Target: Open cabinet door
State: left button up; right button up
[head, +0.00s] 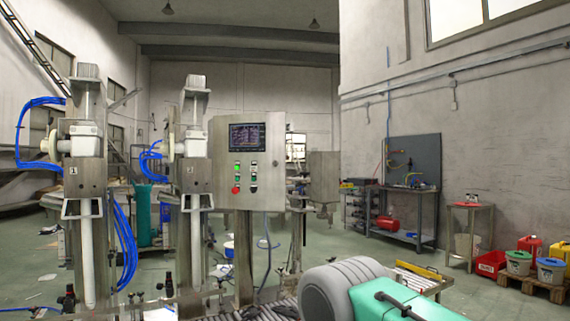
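A grey metal control cabinet (262,188) stands upright on a post in the middle of the head view. Its front carries a dark screen (247,136) and, below it, several small buttons, including a green one and a red one (236,190). A small dark spot, perhaps a lock, sits near the right edge of the front. The front looks flush and shut; no gap shows. I cannot make out a hinge side or a clear handle. Neither of my grippers shows in this view.
Two filling columns with white lances (87,250) and blue hoses (127,245) stand left of the cabinet.

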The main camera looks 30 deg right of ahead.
aim_at(269, 184)
jog(key=i+l+z, duration=0.3)
jog(key=i+l, duration=0.5)
